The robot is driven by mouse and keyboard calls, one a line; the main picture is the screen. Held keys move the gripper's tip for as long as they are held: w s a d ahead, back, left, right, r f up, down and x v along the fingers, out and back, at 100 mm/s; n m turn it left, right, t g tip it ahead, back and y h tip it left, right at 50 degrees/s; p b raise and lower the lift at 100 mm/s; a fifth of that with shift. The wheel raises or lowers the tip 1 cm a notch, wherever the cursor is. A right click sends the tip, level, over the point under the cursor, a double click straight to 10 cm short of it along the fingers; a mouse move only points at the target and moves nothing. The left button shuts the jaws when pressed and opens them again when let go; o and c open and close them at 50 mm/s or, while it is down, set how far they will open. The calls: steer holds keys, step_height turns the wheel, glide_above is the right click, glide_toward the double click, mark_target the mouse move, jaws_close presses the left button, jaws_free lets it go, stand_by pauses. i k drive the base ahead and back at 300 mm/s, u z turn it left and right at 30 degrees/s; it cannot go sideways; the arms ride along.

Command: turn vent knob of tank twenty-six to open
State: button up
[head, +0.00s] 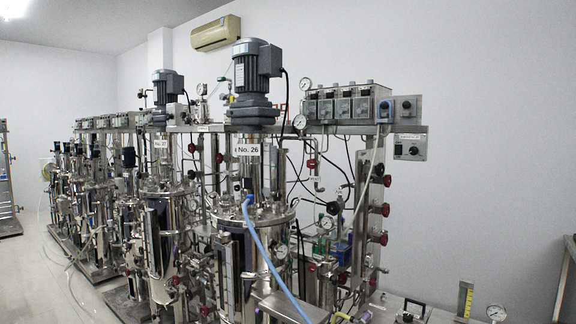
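Tank twenty-six (229,250) is the nearest steel vessel, in the middle of the head view, with a white label (248,150) reading "No. 26" above it. A grey control box (410,143) at the right end of its frame carries a small black knob (414,151) under a label strip too small to read. Several dark red round knobs, such as this one (385,210), line the frame's right side. I cannot tell which knob is the vent knob or how it is set. My gripper does not show.
A second tank (163,238) labelled 27 and smaller vessels recede to the left. A blue hose (262,250) hangs down across tank twenty-six. Gauges and pipes crowd the frame. A bench with a black handle (411,308) and a gauge (496,313) is at lower right. Bare wall lies beyond.

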mark_target(311, 163)
steer(key=u, duration=0.75)
steer(key=k, duration=1.1)
steer(key=u, duration=0.7)
steer(key=i, duration=1.4)
steer(key=z, duration=1.35)
steer(key=i, duration=0.6)
steer(key=z, duration=0.05)
steer(key=k, duration=0.5)
steer(key=u, duration=0.75)
steer(key=i, duration=0.55)
steer(key=z, duration=0.05)
